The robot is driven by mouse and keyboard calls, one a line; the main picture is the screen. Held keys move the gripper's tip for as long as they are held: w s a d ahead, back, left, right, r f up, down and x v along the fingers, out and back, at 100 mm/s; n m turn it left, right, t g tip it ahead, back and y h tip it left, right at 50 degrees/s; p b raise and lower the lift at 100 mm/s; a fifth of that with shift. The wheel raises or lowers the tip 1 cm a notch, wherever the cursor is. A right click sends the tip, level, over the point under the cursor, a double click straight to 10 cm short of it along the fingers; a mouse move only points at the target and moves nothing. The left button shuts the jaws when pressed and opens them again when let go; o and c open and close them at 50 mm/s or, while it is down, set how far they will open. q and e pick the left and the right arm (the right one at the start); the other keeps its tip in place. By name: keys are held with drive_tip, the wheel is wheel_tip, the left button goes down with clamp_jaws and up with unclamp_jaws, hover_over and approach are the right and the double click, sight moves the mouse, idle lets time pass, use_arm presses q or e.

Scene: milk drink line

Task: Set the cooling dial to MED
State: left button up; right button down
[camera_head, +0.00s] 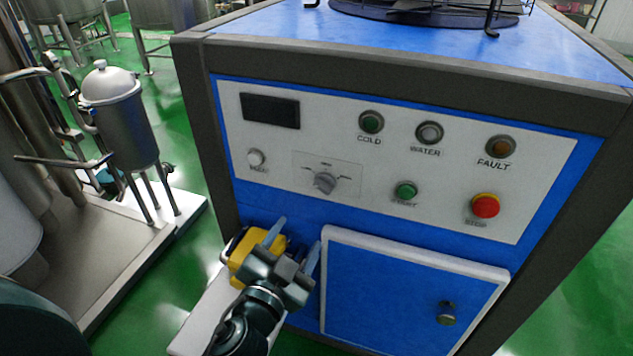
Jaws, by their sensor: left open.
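The cooling dial (324,182) is a grey knob on the white control panel (450,220) of a blue cabinet with a dark frame. Small marks sit around the knob, too small to read, and I cannot tell which one it points to. My left gripper (296,242) is open and empty, below the dial and apart from it, in front of the lower panel edge. Its blue-grey fingers point up toward the panel.
The panel also has a dark display (270,110), COLD (371,122), WATER (429,132) and FAULT (500,147) lamps, a green button (405,191) and a red stop button (485,205). A blue door (400,290) lies below. A yellow thing (243,250) is behind my gripper.

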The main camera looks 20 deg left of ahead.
sight(321, 189)
use_arm(q)
drive_tip(key=w, duration=0.4)
drive_tip(key=w+p, duration=0.1)
drive_tip(key=w, duration=0.4)
drive_tip(key=w+p, duration=0.1)
drive_tip(key=w, duration=0.3)
drive_tip(key=shift+w+d+r, duration=0.15)
drive_tip(key=shift+w+d, duration=0.05)
drive_tip(key=shift+d, duration=0.05)
drive_tip(key=shift+c, duration=0.5)
drive_tip(key=c, duration=0.8)
drive_tip(key=shift+c, duration=0.2)
